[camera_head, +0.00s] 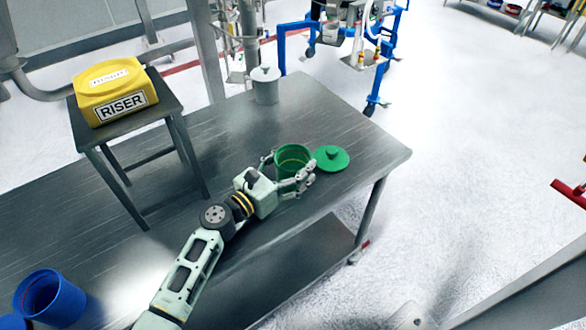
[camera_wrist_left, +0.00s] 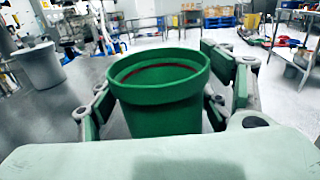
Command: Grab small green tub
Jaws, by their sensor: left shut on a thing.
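The small green tub (camera_head: 291,160) stands upright and open-topped on the metal table, near its right end. In the left wrist view the green tub (camera_wrist_left: 160,95) fills the middle, between the fingers. My left gripper (camera_head: 289,170) is shut around the tub, with a finger on each side of it. The tub's lower part is hidden by the gripper. A green lid (camera_head: 333,158) with a knob lies on the table just right of the tub. My right gripper is not in view.
A grey lidded tub (camera_head: 265,86) stands at the table's back edge. A yellow riser (camera_head: 113,91) sits on a small metal stand at the left. A blue tub (camera_head: 52,298) is at the lower left. The metal table (camera_head: 352,126) is clear right of the lid.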

